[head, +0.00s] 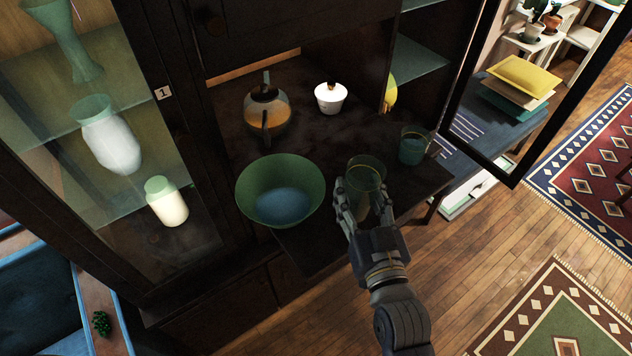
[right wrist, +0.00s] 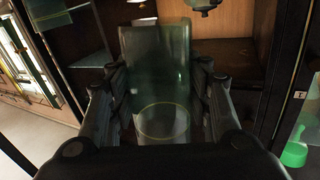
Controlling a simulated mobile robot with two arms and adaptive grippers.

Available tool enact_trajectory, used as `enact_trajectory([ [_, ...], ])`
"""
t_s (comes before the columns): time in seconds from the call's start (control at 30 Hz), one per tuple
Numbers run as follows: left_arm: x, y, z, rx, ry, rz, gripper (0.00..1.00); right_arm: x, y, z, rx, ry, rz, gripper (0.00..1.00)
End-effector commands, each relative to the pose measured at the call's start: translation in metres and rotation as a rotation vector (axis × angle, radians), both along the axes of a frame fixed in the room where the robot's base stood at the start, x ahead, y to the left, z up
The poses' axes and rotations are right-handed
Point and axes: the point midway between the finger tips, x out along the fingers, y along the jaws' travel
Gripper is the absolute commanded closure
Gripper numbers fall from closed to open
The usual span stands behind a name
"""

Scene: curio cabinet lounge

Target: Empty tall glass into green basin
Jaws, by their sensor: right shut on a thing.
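The tall glass (head: 367,170) is clear with a thin yellow rim. My right gripper (head: 364,198) is shut on it, with a finger on either side, at the front edge of the cabinet's dark shelf. In the right wrist view the glass (right wrist: 157,75) stands between the fingers, with a yellow ring showing low on it. I cannot tell how much liquid it holds. The green basin (head: 248,184) is just left of the glass, apart from it, with blue liquid inside. My left gripper is not in the head view.
A short glass with teal liquid (head: 413,149) stands close by on the right. An open glass door (head: 515,165) is at the right.

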Motion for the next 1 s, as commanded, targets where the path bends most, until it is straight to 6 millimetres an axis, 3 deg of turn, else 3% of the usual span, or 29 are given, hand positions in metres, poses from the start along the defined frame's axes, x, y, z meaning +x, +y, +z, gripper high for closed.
enact_trajectory([
  [1.0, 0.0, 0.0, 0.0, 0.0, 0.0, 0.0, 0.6, -0.045, 0.007, 0.002, 0.001, -0.003, 0.0, 0.86],
])
